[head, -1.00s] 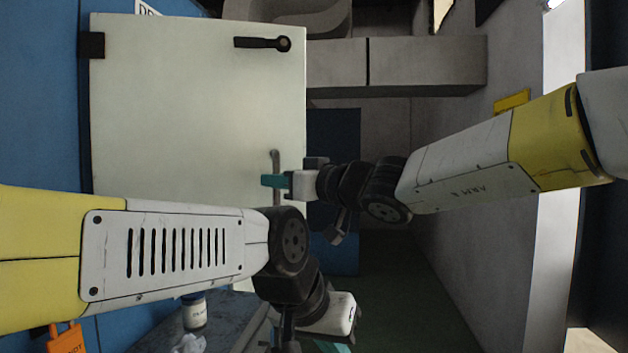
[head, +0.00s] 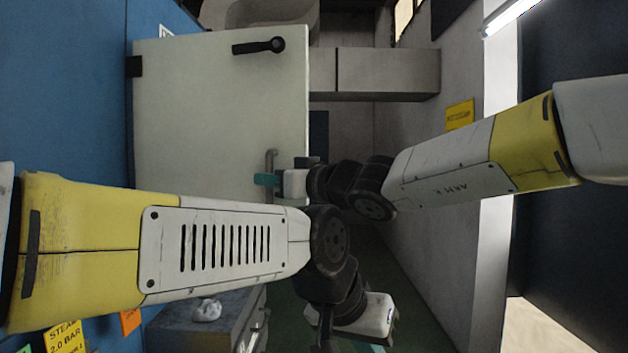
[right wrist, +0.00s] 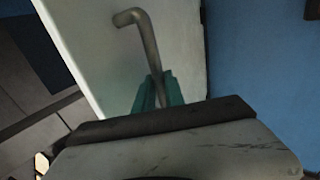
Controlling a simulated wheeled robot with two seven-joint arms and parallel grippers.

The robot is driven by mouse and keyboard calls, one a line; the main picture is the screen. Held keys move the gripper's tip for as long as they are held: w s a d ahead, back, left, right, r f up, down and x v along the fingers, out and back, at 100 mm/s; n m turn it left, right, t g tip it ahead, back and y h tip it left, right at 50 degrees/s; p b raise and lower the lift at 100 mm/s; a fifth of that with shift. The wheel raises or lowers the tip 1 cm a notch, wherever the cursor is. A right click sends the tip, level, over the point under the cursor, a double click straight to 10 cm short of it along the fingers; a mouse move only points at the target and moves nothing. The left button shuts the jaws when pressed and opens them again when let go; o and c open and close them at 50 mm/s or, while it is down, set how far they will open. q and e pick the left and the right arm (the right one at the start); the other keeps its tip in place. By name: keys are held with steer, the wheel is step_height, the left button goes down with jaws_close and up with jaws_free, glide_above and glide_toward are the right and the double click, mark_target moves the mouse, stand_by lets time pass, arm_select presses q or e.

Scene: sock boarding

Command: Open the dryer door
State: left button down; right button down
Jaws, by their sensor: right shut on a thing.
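The dryer door (head: 205,110) is a large pale panel at the upper left of the head view, with a dark hinge on its left edge and a dark latch lever (head: 259,46) at its top right. A grey bar handle (head: 271,160) stands near its right edge. My right gripper (head: 268,180) has its teal fingers shut on this handle. In the right wrist view, the handle (right wrist: 143,35) rises bent from between the teal fingers (right wrist: 158,92). My left gripper is low in the head view, below the door; its white body (head: 365,318) shows, but its fingertips are mostly hidden.
A blue wall (head: 65,100) is at the left. A grey bench (head: 215,318) with a crumpled white thing (head: 207,310) on it is at the bottom left. A grey block (head: 385,73) is behind, top centre. Green floor is clear right of centre.

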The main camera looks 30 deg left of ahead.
steer(key=shift+s+a+r, duration=0.1)
steer(key=shift+s+r, duration=0.05)
steer(key=shift+s, duration=0.3)
steer(key=c, duration=1.4)
jaws_free()
steer(key=shift+a, duration=0.1)
steer(key=shift+w, duration=0.1)
steer(key=v, duration=0.8)
